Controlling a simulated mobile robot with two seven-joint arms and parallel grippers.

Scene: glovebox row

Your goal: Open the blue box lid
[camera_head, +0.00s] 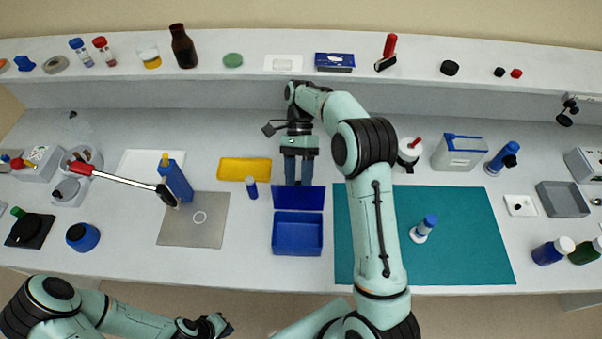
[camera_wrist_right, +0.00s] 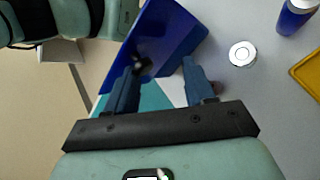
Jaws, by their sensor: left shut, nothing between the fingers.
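The blue box (camera_head: 297,238) stands on the bench left of the teal mat, with its inside showing. Its blue lid (camera_head: 298,199) is raised at the box's far side, open. My right gripper (camera_head: 298,180) reaches down just behind the lid, its fingers apart. In the right wrist view the open fingers (camera_wrist_right: 160,82) have the lid (camera_wrist_right: 165,40) beyond them, overlapping the left finger; whether they touch is unclear. My left gripper (camera_head: 226,327) is shut and empty, below the bench's front edge.
A yellow tray (camera_head: 244,169) and a small blue-capped vial (camera_head: 251,188) stand left of my right gripper. A grey plate (camera_head: 194,225) lies left of the box. The teal mat (camera_head: 465,240) to the right holds a blue-capped bottle (camera_head: 422,230). A shelf (camera_head: 210,79) runs behind.

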